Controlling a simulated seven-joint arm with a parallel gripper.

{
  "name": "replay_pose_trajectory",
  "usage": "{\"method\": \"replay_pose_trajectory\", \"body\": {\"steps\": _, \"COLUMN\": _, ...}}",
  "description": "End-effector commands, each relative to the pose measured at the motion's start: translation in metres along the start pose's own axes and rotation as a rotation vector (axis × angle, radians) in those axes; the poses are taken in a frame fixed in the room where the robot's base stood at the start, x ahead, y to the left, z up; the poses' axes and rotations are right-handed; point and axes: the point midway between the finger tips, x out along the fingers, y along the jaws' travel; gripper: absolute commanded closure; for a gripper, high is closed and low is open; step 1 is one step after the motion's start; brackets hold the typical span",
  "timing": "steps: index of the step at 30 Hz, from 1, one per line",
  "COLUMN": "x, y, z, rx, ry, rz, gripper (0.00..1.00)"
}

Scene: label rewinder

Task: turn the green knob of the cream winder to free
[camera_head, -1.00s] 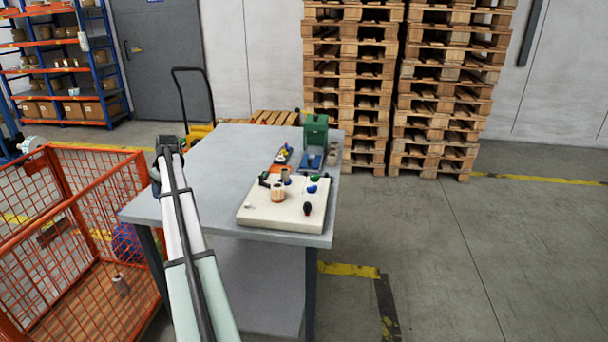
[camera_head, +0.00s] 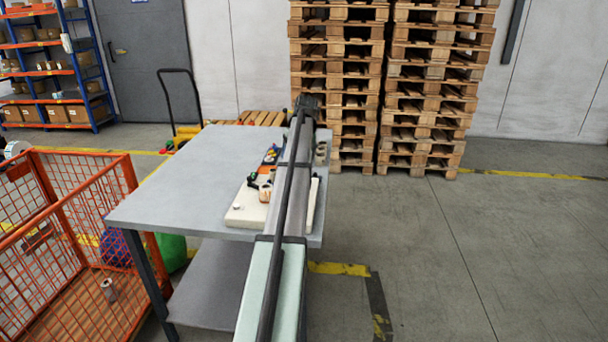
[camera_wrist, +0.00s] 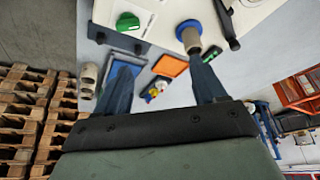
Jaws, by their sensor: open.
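The cream winder (camera_head: 243,213) lies on the near right part of the grey table, with my arm covering much of it in the head view. In the wrist view its cream top (camera_wrist: 163,14) fills the upper edge. The green knob (camera_wrist: 127,22) sits there on a white panel with marks around it; in the head view my arm hides it. My gripper (camera_wrist: 160,70) is open and empty, its two fingers spread apart. In the picture the knob is above the left finger, and neither finger appears to touch it.
A spool on a blue base (camera_wrist: 189,36) and a black lever (camera_wrist: 229,28) stand on the winder. A blue tray (camera_wrist: 131,54), an orange tray (camera_wrist: 171,66) and grey rolls (camera_wrist: 88,75) are nearby. The table's left half (camera_head: 185,180) is clear. Pallet stacks (camera_head: 430,90) stand behind.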

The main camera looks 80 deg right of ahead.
Motion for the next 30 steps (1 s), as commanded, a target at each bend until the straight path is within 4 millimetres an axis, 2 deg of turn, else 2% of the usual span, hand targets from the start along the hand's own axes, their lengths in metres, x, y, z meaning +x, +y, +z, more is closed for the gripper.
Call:
{"method": "replay_pose_trajectory", "body": {"steps": 1, "x": -0.008, "y": 0.016, "z": 0.009, "rx": 0.021, "ry": 0.0, "rz": 0.007, "gripper": 0.3}}
{"method": "replay_pose_trajectory", "body": {"steps": 3, "x": -0.015, "y": 0.03, "z": 0.018, "rx": 0.042, "ry": -0.001, "rz": 0.014, "gripper": 0.3}}
{"method": "replay_pose_trajectory", "body": {"steps": 7, "x": -0.023, "y": 0.045, "z": 0.027, "rx": 0.062, "ry": -0.002, "rz": 0.02, "gripper": 0.3}}
{"method": "replay_pose_trajectory", "body": {"steps": 11, "x": -0.019, "y": 0.048, "z": 0.03, "rx": 0.067, "ry": -0.003, "rz": 0.021, "gripper": 0.3}}
{"method": "replay_pose_trajectory", "body": {"steps": 17, "x": 0.006, "y": 0.048, "z": 0.03, "rx": 0.066, "ry": -0.004, "rz": 0.02, "gripper": 0.3}}
{"method": "replay_pose_trajectory", "body": {"steps": 30, "x": 0.082, "y": 0.049, "z": 0.03, "rx": 0.065, "ry": -0.005, "rz": 0.02, "gripper": 0.3}}
